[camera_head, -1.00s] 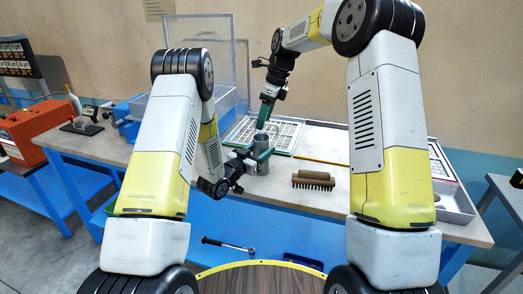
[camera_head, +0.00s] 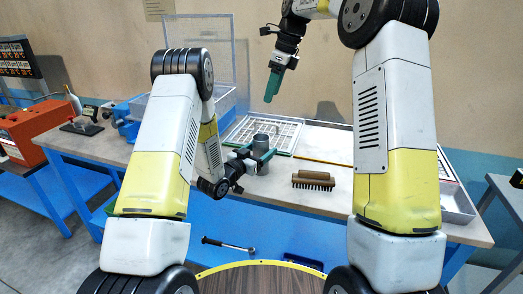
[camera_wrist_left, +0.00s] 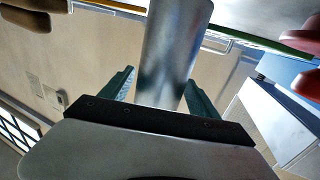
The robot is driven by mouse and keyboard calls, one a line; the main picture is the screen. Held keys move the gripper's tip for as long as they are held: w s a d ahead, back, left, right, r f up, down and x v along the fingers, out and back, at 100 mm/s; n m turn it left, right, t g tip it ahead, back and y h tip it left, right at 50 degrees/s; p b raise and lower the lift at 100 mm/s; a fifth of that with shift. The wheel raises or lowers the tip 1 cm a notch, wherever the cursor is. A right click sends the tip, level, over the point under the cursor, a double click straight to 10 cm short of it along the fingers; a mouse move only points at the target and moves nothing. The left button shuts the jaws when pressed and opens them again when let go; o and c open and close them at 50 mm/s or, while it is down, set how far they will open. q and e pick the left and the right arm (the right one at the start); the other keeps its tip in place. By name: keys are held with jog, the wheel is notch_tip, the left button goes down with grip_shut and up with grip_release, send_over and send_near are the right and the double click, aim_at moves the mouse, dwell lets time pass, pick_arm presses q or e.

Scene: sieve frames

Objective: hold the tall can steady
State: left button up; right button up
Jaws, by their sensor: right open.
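The tall can (camera_head: 261,146) is a grey metal cylinder standing upright on the bench near its front edge. My left gripper (camera_head: 262,157) has its green fingers on either side of the can and is shut on it. In the left wrist view the can (camera_wrist_left: 172,50) fills the space between the two fingertips (camera_wrist_left: 160,88). My right gripper (camera_head: 272,86) hangs in the air above and slightly right of the can, clear of it and with nothing seen in it. Its fingers are seen nearly edge-on.
A brown brush (camera_head: 313,180) lies right of the can. A white sieve frame (camera_head: 285,134) lies behind it, and a grey tray (camera_head: 458,207) is at the bench's right end. A clear-walled box (camera_head: 172,105) stands at the back left. Bare bench shows around the brush.

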pick_arm(q)
jog(key=shift+o, duration=0.2)
